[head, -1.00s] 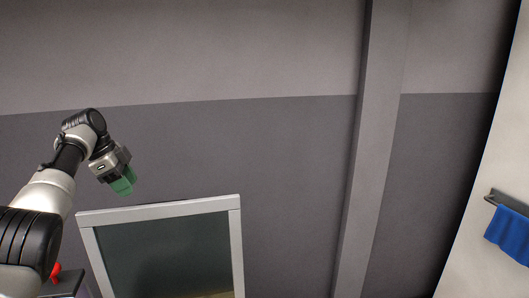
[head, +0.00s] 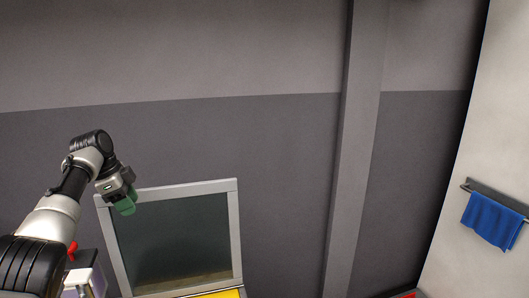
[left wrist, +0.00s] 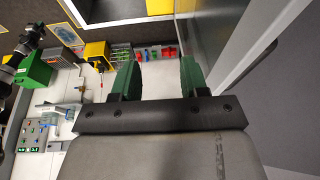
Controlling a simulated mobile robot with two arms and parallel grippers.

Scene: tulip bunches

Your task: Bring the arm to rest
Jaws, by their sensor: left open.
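My left arm comes in from the left in the head view, bent at the elbow. Its left gripper (head: 125,207) hangs in front of the grey wall, close to the upper left corner of a framed panel. In the left wrist view the left gripper (left wrist: 158,80) shows two green fingers spread apart with nothing between them.
The white-framed dark panel (head: 235,240) stands below and right of the gripper. A blue towel (head: 491,221) hangs on a rail at the right.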

